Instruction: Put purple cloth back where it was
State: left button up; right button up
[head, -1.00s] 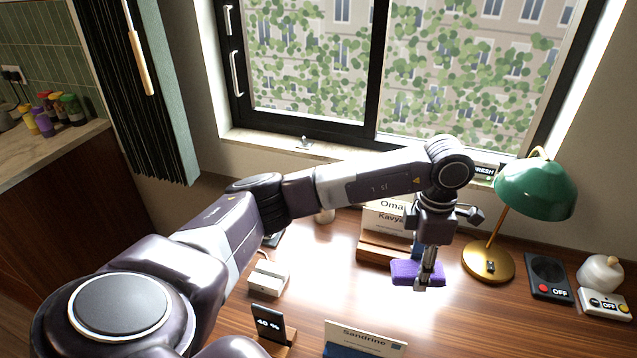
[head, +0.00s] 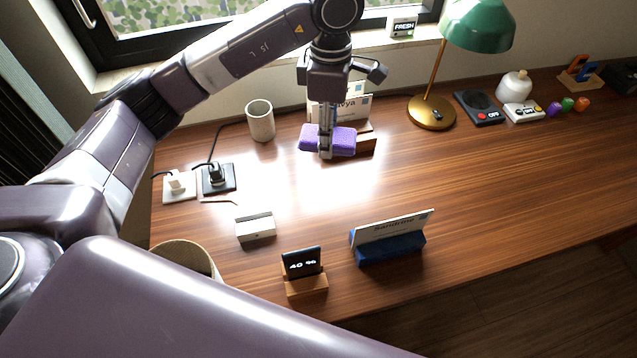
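The purple cloth (head: 341,141) is a folded, thick pad in the head view, in front of the wooden card holder at the back of the desk. My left gripper (head: 326,150) comes down over it from above, with its fingers across the cloth's middle. The gripper looks shut on the cloth. I cannot tell whether the cloth is lifted or touches the desk. My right gripper is not in view.
Behind the cloth is a wooden card holder (head: 366,143). A cup (head: 260,121), chargers (head: 180,187), a white block (head: 256,227), a 40 % display (head: 302,263), a blue card holder (head: 388,248) and a green lamp (head: 478,24) stand around. The desk's (head: 480,190) right middle is clear.

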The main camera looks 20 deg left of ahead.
pick_arm(q)
jog(key=p, duration=0.2)
send_over(326, 191)
notch_tip(326, 191, down, 12)
jog(key=shift+s+f, duration=0.1)
jog(key=shift+f, duration=0.45)
notch_tip(326, 191, down, 3)
jog(key=shift+f, duration=0.7)
jog(key=o, duration=1.1)
jog(key=shift+r, duration=0.1)
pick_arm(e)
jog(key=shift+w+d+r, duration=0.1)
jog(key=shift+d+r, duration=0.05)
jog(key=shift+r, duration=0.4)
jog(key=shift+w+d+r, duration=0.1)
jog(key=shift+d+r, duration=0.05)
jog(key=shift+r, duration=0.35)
